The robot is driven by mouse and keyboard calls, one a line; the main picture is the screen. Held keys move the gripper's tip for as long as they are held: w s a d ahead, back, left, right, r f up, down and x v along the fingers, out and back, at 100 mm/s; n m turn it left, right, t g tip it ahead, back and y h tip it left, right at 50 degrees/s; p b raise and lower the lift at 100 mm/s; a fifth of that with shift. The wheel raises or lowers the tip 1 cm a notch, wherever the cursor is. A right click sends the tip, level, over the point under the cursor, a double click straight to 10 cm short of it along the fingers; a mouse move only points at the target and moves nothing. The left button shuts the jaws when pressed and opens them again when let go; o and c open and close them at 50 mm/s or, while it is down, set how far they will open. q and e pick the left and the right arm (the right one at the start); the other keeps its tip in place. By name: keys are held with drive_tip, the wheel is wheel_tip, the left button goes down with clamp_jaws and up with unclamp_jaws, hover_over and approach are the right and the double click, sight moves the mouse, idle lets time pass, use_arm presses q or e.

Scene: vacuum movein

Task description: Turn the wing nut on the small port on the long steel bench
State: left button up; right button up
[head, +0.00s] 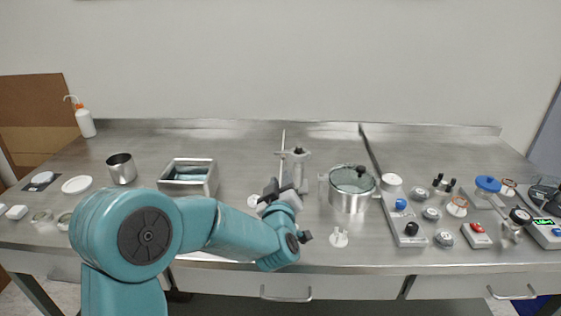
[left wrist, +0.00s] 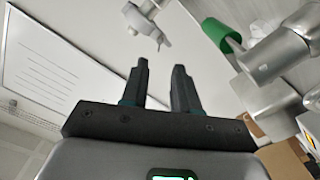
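A grey upright fitting (head: 297,172) with a crosspiece and a small dark top stands mid-bench on the long steel bench (head: 240,140). It may be the small port; I cannot make out a wing nut on it. A small white piece with upright prongs (head: 339,238) stands near the front edge. My left gripper (head: 269,192) is just in front and left of the grey fitting in the head view, partly covering its lower part. In the left wrist view its two dark fingers (left wrist: 160,80) are apart, with nothing between them. My right gripper is not in view.
A steel pot with a glass lid (head: 350,192) stands right of the fitting. A steel box (head: 188,178) and a cup (head: 121,168) stand left. Several knobs, valves and devices crowd the right, including a blue-topped valve (head: 487,185). The bench's back strip is mostly clear.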

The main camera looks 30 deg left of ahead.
sight(283, 159)
use_arm(q)
drive_tip(key=p+x, duration=0.1)
drive_tip(key=x, duration=0.7)
drive_tip(key=shift+w, duration=0.15)
drive_tip(key=shift+a, duration=0.15)
clamp_jaws()
